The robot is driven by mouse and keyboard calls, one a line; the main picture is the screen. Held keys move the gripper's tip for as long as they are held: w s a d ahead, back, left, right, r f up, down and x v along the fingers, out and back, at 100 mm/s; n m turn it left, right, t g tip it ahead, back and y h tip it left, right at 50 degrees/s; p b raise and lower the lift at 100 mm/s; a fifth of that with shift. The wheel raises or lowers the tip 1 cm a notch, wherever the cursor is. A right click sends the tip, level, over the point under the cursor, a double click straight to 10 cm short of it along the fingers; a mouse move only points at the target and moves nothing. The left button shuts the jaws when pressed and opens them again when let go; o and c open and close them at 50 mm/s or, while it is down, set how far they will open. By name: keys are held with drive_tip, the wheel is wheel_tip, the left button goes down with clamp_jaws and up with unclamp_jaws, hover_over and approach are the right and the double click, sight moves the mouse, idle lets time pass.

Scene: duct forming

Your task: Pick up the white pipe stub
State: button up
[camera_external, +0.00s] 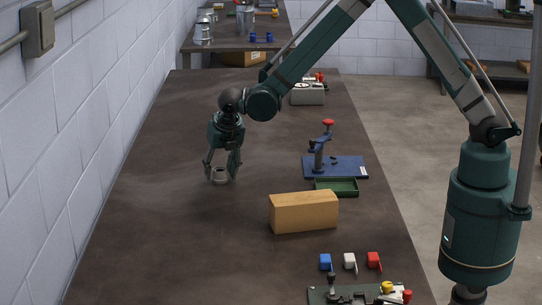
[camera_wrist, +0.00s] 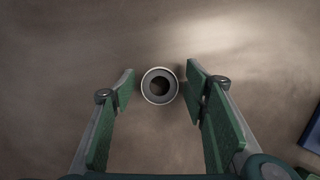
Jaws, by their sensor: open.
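The white pipe stub (camera_external: 220,180) stands on the dark table, at the left of the middle in the external view. In the wrist view, the pipe stub (camera_wrist: 160,98) is a pale ring around a grey inner rim and dark hole, seen from above. My gripper (camera_external: 220,171) points down over it, fingers spread. In the wrist view my gripper (camera_wrist: 160,76) is open, with one green-padded finger on each side of the stub. Contact is not visible. The fingers partly cover the stub in the external view.
A tan block (camera_external: 303,213) lies to the right, with a green tray (camera_external: 337,187) and a blue-based fixture (camera_external: 336,168) behind it. Blue, white (camera_external: 350,262) and red small pieces stand near a front fixture (camera_external: 360,294). Table around the stub is clear.

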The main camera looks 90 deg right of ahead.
sight(220, 170)
drive_tip(key=shift+c, duration=0.5)
drive_tip(key=c, duration=0.9)
drive_tip(key=shift+r, duration=0.1)
drive_tip(key=shift+r+p, duration=0.45)
drive_tip(key=shift+r, duration=4.5)
